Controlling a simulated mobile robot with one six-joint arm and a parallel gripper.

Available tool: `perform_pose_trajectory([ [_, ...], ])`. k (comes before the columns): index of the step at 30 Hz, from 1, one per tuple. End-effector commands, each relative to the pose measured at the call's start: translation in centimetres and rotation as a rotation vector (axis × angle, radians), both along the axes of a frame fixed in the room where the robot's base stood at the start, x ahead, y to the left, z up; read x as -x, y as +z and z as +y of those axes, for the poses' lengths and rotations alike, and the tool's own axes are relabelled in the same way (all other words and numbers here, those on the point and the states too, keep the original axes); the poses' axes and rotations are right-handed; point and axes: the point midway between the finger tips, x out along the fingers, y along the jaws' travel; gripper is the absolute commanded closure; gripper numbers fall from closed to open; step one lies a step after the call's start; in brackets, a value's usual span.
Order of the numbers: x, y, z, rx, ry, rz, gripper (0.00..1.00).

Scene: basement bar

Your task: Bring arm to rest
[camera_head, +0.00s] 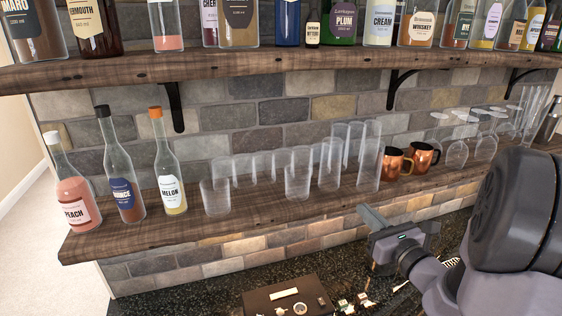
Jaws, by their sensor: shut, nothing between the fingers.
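My gripper (374,219) shows at the lower right of the head view, at the end of my arm, which comes in from the right edge. Its grey fingers are together and point up and left, with nothing held between them. It is in front of the lower wooden shelf (150,237), near the shelf's front edge. Whether the fingertips touch the shelf edge cannot be told.
Peach, blue-labelled and melon bottles (171,165) stand at the shelf's left end. Several clear glasses (297,180), two copper mugs (397,163) and stemmed glasses (458,150) line it. Below, a brown box (262,303) and small metal items lie on the dark counter (170,296).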

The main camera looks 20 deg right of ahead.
Motion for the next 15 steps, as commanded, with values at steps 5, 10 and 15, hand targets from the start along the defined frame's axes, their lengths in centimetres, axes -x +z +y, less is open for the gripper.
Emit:
perform_pose_trajectory([
  [5, -1.0, -3.4, 12.3, 0.216, 0.362, 0.068, 1.00],
  [10, 5.2, -11.4, 27.9, 0.690, 0.898, 0.169, 1.00],
  [15, 15.7, -23.6, 33.3, 1.486, 1.341, 0.203, 1.00],
])
